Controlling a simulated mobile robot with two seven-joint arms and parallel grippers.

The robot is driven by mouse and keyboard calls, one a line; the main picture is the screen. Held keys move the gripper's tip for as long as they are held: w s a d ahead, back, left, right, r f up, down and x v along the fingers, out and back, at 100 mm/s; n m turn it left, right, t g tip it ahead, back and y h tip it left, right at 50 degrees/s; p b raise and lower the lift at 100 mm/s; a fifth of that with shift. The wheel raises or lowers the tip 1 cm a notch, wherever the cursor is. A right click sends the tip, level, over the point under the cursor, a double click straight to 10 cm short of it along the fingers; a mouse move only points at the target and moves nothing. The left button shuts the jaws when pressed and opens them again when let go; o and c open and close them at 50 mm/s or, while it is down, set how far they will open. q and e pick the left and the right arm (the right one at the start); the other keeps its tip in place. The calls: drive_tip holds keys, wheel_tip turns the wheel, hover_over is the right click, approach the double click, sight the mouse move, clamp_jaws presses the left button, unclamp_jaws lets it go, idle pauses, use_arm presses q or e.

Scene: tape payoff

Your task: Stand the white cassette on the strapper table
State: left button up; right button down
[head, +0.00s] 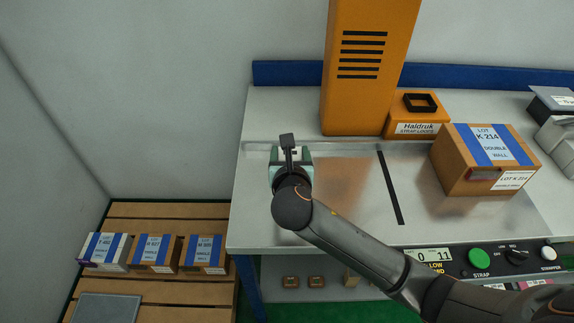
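My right gripper (290,158) is at the left part of the strapper table (265,215), its arm reaching in from the lower right. A small pale white-green block (305,170) with a dark green edge shows right at the gripper, partly covered by it. It may be the white cassette, but I cannot tell for sure. The fingertips are hidden by the wrist, so I cannot see whether they grip the block or whether it touches the table. My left gripper is not in view.
An orange column (365,75) and an orange strap-loops box (416,118) stand behind. A labelled carton (488,160) is on the right, beyond a black slot (391,188). Grey-white items (562,140) sit at the right edge. Several cartons (155,253) rest on a lower wooden pallet.

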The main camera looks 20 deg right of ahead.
drive_tip(key=shift+w+a+f, duration=0.15)
drive_tip(key=shift+w+f, duration=0.55)
drive_tip(key=shift+f, duration=0.1)
drive_tip(key=shift+w+f+b, duration=0.1)
drive_tip(key=shift+f+b, duration=0.25)
drive_tip(key=shift+f, duration=1.3)
drive_tip(key=shift+f, duration=0.1)
unclamp_jaws()
drive_tip(key=shift+f, duration=0.1)
drive_tip(key=shift+r, duration=0.2)
drive_tip(key=p+v, duration=0.5)
drive_tip(key=shift+a+r+p, duration=0.15)
drive_tip(key=shift+r+p, duration=0.15)
drive_tip(key=shift+p, duration=0.05)
drive_tip(key=v, duration=0.6)
drive_tip(key=shift+s+f, duration=0.25)
drive_tip(key=shift+s, duration=0.25)
